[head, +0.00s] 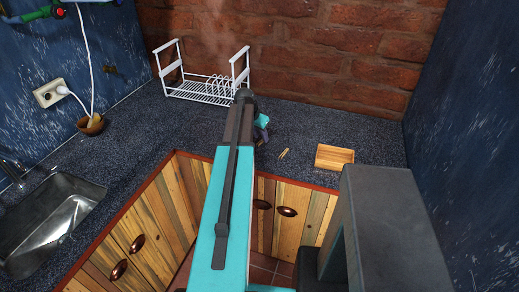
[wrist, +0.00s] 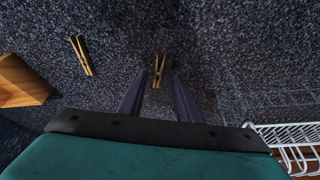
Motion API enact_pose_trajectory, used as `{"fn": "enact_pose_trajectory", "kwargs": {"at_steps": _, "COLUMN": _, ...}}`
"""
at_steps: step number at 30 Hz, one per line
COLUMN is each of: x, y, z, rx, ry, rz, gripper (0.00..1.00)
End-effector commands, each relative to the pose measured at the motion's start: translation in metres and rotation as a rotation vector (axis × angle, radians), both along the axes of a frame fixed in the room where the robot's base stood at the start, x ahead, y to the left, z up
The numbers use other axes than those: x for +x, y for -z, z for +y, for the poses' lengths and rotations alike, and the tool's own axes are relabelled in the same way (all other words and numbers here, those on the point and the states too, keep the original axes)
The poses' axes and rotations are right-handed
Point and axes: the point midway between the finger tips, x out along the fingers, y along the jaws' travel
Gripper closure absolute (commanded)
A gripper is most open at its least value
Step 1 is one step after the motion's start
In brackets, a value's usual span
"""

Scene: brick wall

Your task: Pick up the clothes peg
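Two wooden clothes pegs lie on the dark speckled counter. In the wrist view, one clothes peg (wrist: 159,65) lies just ahead of and between the fingertips of my gripper (wrist: 158,77). My gripper is open, with its two dark fingers apart and nothing visibly held. The other clothes peg (wrist: 81,56) lies apart to the left, outside the fingers; it also shows in the head view (head: 283,154), right of my gripper (head: 261,136). In the head view my arm and gripper seem to hide the first peg. The height of the fingertips above the counter is hard to tell.
A shallow wooden box (head: 334,157) stands on the counter right of the pegs. A white dish rack (head: 205,90) stands behind against the brick wall. A small brown bowl (head: 92,124) and a sink (head: 48,222) are at left. The counter (head: 375,135) is clear behind the box.

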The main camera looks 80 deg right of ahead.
Motion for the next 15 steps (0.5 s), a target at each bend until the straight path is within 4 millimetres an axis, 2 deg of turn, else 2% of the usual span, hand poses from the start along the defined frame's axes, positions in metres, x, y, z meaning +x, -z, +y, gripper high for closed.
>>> {"fn": "enact_pose_trajectory", "kwargs": {"at_steps": 6, "x": -0.0014, "y": 0.0077, "z": -0.0024, "rx": 0.001, "ry": 0.0, "rz": 0.0, "gripper": 0.69}}
{"fn": "enact_pose_trajectory", "kwargs": {"at_steps": 15, "x": -0.0013, "y": 0.0079, "z": -0.0024, "rx": 0.0, "ry": 0.0, "rz": 0.0, "gripper": 0.69}}
